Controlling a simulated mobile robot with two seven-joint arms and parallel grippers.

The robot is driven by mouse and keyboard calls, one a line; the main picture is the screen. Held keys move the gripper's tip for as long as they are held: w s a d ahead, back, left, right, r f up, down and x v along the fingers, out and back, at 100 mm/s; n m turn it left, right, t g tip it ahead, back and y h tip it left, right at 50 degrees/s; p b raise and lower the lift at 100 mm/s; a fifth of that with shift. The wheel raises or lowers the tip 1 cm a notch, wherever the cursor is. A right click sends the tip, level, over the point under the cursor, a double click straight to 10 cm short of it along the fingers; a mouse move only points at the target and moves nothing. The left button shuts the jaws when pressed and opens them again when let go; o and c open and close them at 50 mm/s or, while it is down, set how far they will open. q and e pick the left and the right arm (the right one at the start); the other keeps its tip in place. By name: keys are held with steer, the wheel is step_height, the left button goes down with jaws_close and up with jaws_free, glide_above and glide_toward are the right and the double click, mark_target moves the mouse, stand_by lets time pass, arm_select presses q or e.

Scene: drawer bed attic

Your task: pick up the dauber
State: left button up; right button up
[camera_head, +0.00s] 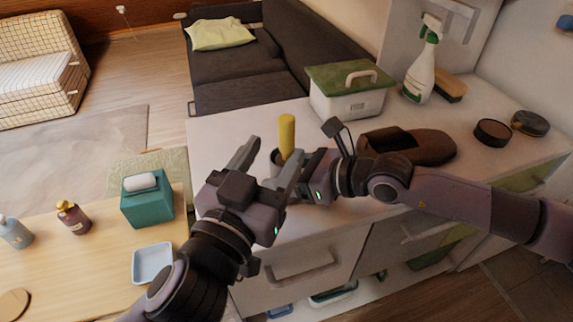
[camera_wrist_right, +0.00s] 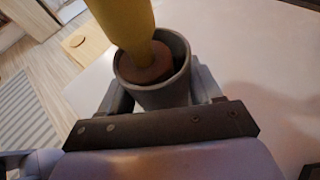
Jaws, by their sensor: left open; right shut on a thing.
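The dauber has a yellow handle (camera_head: 287,137) and stands upright in a grey cup near the left end of the white counter. The right wrist view shows the yellow handle (camera_wrist_right: 128,25) going down to a brown round end (camera_wrist_right: 150,65) inside the grey cup (camera_wrist_right: 162,97). My right gripper (camera_wrist_right: 160,88) is shut on the cup, one finger on each side. My left gripper (camera_head: 274,152) is open and empty, in front of and left of the cup, its fingers pointing toward the dauber. The cup is mostly hidden behind the grippers in the head view.
A white box with a green lid (camera_head: 348,88), a spray bottle (camera_head: 421,72), a brush (camera_head: 450,88), a brown shoe (camera_head: 432,147) and two round tins (camera_head: 492,132) are on the counter (camera_head: 220,135). A wooden table (camera_head: 100,262) with a teal box (camera_head: 147,203) stands at left.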

mark_target(291, 120)
arm_select(q)
steer(key=shift+n+y, duration=0.4)
steer(key=shift+y, duration=0.2)
steer(key=shift+a+f+x, duration=0.1)
steer(key=shift+f+x, duration=0.15)
steer(key=shift+x, duration=1.55)
steer(key=shift+a+f+x, duration=0.1)
steer(key=shift+f+x, duration=0.2)
steer(key=shift+x, duration=1.5)
steer(key=shift+a+f+x, duration=0.1)
steer(key=shift+f+x, duration=0.15)
steer(key=shift+x, duration=1.55)
steer(key=shift+w, duration=0.15)
jaws_close()
